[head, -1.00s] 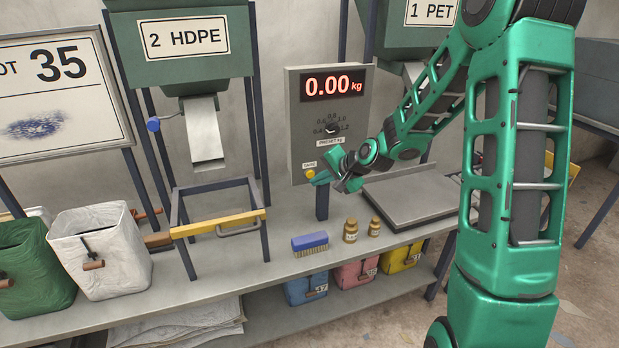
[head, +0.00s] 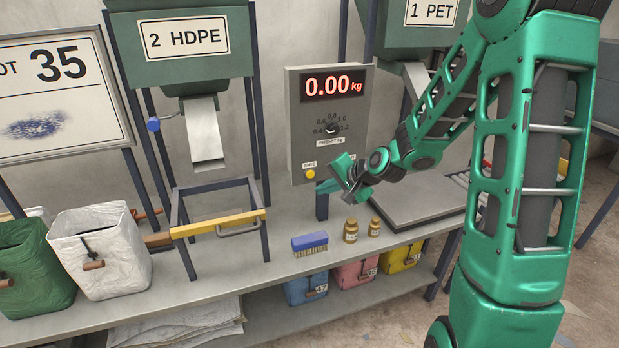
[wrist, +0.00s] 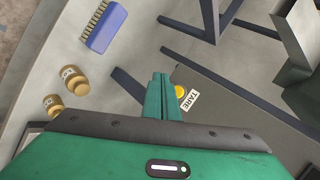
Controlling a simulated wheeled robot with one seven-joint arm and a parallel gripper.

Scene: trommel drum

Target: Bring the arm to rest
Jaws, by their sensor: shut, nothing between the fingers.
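My gripper (head: 326,187) is shut and empty in front of the scale's display box (head: 328,121), just right of its yellow TARE button (head: 310,174). In the wrist view the closed green fingers (wrist: 160,84) point toward the bench, with the yellow TARE button (wrist: 180,91) beside their tips. I cannot tell whether the fingers touch the box, but they look apart from the button. The display reads 0.00 kg. My green arm reaches in from the right side of the head view.
A blue brush (head: 310,243) and two brown weights (head: 351,231) stand on the bench below my gripper. The scale plate (head: 410,202) is bare, to the right. A yellow-barred frame (head: 220,224) and a white bag (head: 100,255) stand left. Coloured bins hang under the bench edge.

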